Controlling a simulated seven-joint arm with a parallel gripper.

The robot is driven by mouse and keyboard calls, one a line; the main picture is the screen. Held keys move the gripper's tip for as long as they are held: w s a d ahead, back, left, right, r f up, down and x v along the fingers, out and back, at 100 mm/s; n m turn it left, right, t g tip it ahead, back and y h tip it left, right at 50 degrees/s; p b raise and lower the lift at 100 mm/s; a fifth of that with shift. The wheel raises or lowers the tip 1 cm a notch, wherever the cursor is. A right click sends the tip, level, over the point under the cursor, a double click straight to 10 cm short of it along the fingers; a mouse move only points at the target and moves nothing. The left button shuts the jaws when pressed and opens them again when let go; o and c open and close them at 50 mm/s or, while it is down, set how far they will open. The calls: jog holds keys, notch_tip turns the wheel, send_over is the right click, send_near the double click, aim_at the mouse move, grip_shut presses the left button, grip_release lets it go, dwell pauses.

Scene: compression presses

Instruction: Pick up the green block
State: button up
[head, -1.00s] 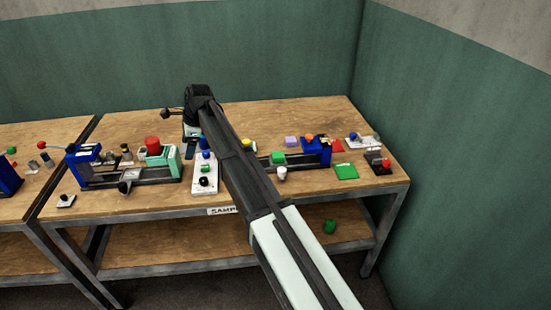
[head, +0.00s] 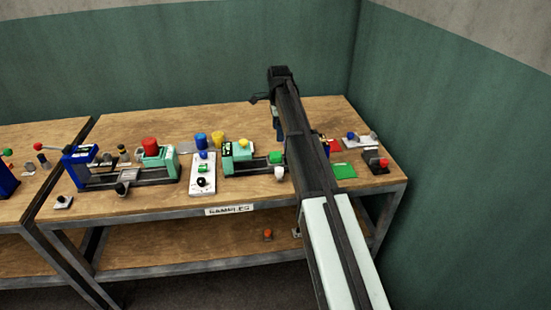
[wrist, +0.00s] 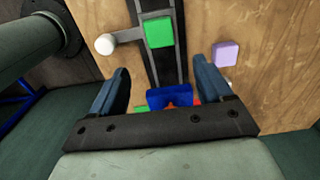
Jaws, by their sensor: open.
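The green block (head: 275,157) sits on the dark rail of a small press, beside its mint-green end (head: 236,157). In the wrist view the green block (wrist: 159,33) lies on the dark rail, just beyond and between my fingertips. My gripper (wrist: 161,68) is open, with its two blue-grey fingers spread and nothing held between them. In the head view my gripper (head: 277,125) hangs from the arm's end, behind the green block in the picture. My arm hides the press's right part there.
A white handle knob (wrist: 104,44) and a purple block (wrist: 225,54) flank the rail. A blue press part (wrist: 170,97) shows between my fingers. A green square (head: 344,171) lies right of my arm. A second press (head: 125,178) and a white control box (head: 203,180) stand left.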

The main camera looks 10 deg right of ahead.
aim_at(277, 154)
jog(key=shift+a+f, duration=0.2)
jog(key=shift+f, duration=5.2)
jog(key=c, duration=1.1)
